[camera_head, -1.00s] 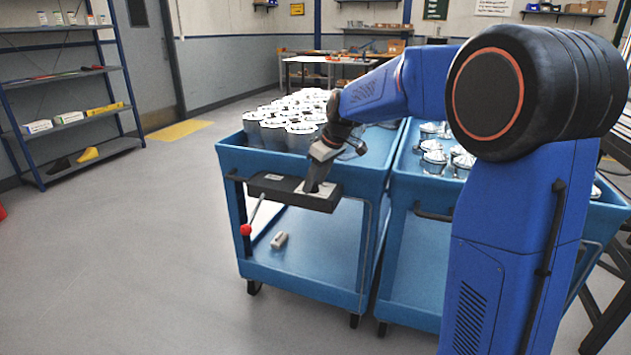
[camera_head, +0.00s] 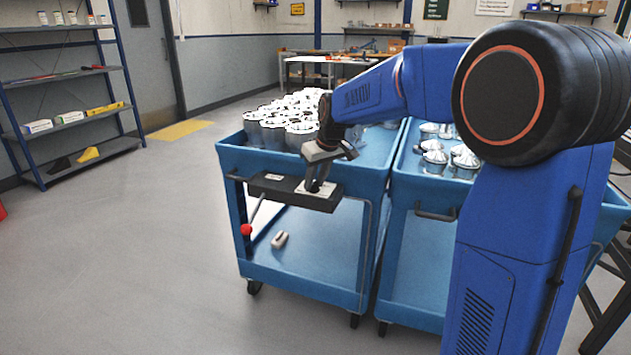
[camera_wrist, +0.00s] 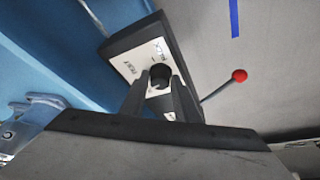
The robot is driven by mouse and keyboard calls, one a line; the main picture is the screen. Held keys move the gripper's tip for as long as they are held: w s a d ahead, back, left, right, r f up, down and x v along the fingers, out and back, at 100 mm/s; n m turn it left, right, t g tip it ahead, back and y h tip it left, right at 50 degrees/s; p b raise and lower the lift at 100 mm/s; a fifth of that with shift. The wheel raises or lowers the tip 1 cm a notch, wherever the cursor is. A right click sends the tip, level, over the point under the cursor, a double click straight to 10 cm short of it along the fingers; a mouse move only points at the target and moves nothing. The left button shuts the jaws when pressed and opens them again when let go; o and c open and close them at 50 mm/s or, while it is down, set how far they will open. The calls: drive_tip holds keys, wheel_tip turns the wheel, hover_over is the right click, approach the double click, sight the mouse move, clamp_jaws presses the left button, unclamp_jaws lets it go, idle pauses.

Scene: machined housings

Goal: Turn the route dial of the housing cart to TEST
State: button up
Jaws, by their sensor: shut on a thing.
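The housing cart (camera_head: 232,158) is a blue two-tier cart with silver housings on its top deck. A dark control box (camera_head: 272,186) is fixed to its near end, with a pale label plate around the route dial. In the wrist view the dial (camera_wrist: 160,75) is a black round knob on the white plate (camera_wrist: 133,67). Printed words ring it, too small and tilted to read surely. My gripper (camera_head: 315,186) reaches down onto the plate. In the wrist view my gripper (camera_wrist: 160,84) has its two fingers on either side of the knob, shut on it. The dial's pointer is unclear.
A lever with a red ball (camera_head: 246,230) hangs beside the box; it also shows in the wrist view (camera_wrist: 239,75). A small grey part (camera_head: 279,240) lies on the lower shelf. A second blue cart (camera_head: 420,187) stands close at right. Floor at left is clear.

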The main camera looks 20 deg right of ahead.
drive_tip(key=m+h, duration=0.1)
drive_tip(key=m, duration=0.3)
drive_tip(key=shift+a+m+h, duration=0.2)
drive_tip(key=shift+m+h, duration=0.1)
drive_tip(key=shift+h, duration=0.1)
drive_tip(key=shift+m+h, duration=0.7)
drive_tip(key=shift+m, duration=1.1)
drive_tip(key=o, duration=1)
drive_tip(key=v, duration=1.7)
drive_tip(key=shift+a+r, duration=0.1)
drive_tip(key=shift+r, duration=0.05)
drive_tip(key=shift+s, duration=0.15)
